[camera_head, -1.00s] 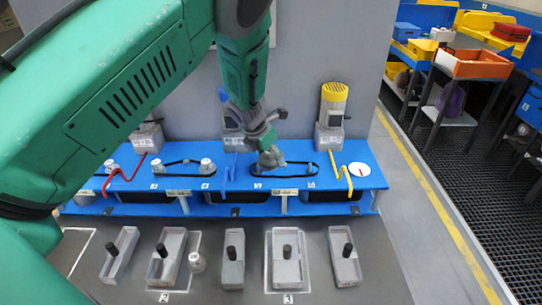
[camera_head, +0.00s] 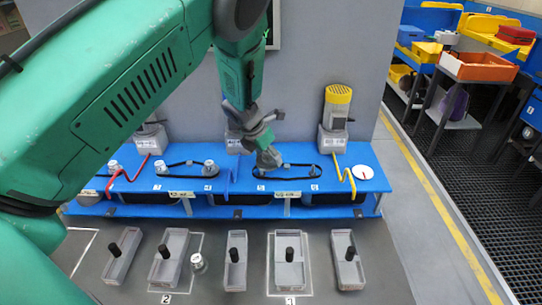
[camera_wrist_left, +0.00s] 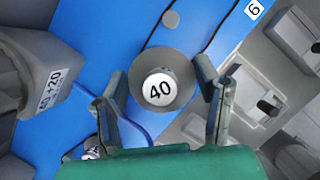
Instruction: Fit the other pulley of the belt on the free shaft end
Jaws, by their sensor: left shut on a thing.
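My left gripper (camera_head: 268,145) is shut on a grey pulley (camera_head: 269,158) over the left end of a black belt loop (camera_head: 300,190) on the blue bench. In the left wrist view the fingers of the gripper (camera_wrist_left: 160,100) stand on both sides of the pulley, whose white top (camera_wrist_left: 159,89) reads 40. A small grey round end (camera_wrist_left: 170,19) shows just beyond the pulley; I cannot tell whether it is the free shaft end. The contact under the pulley is hidden. My right gripper is not in view.
Another belt with two pulleys (camera_head: 210,168) lies to the left. A yellow-topped motor (camera_head: 337,110) stands behind the blue bench (camera_head: 365,205), with a yellow lever (camera_head: 345,178) in front. Grey trays with black pegs (camera_head: 347,262) and a loose pulley (camera_head: 198,263) lie in front.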

